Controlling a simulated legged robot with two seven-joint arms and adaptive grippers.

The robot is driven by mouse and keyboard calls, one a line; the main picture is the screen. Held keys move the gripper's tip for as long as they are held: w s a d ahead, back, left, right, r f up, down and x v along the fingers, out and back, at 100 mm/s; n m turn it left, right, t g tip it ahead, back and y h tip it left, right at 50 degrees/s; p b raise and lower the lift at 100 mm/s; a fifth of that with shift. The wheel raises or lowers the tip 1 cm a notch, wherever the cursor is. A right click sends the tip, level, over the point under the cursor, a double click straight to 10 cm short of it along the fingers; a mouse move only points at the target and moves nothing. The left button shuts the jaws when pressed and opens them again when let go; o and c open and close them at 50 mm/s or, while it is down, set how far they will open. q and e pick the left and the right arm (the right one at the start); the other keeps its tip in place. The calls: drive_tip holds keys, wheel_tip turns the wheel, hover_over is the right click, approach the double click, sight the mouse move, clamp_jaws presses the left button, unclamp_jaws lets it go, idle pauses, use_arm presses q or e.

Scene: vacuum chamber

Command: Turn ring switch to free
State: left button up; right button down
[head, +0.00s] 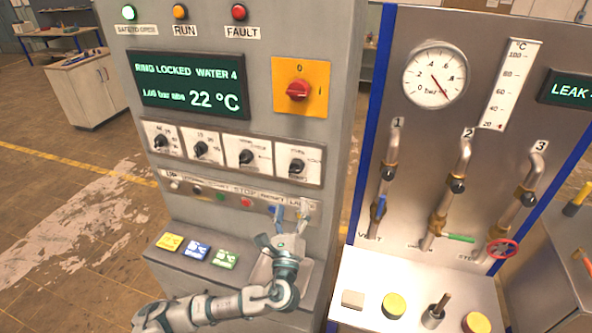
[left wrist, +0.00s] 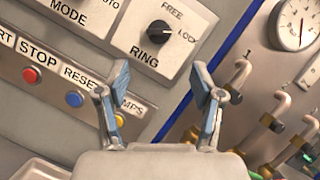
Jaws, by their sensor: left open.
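The ring switch (left wrist: 160,31) is a black knob on a white plate, labelled RING, with FREE at its top and LOCK at its right. Its pointer seems to face LOCK. In the head view the ring switch (head: 297,166) is the rightmost of the row of knobs. My left gripper (head: 291,212) is open and empty, below the ring switch and in front of the button row. In the left wrist view its two fingers (left wrist: 162,88) stand apart, below the knob and not touching it. My right gripper is not in view.
The display (head: 192,85) reads RING LOCKED. A red rotary switch (head: 298,90) sits above the knobs. The STOP button (left wrist: 32,75) and RESET button (left wrist: 75,98) lie left of the gripper. A pipe panel (head: 440,130) stands to the right, past a gap.

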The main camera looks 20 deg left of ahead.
sight(295, 172)
use_arm(q)
drive_tip(key=p+x, duration=0.2)
drive_tip(key=x, duration=0.8)
drive_tip(key=shift+w+a+r, duration=0.15)
drive_tip(key=shift+w+a, duration=0.05)
drive_tip(key=shift+w, duration=0.1)
drive_tip(key=shift+w+r, duration=0.1)
drive_tip(key=shift+w, duration=0.4)
drive_tip(key=c, duration=1.1)
drive_tip(key=shift+c, duration=0.2)
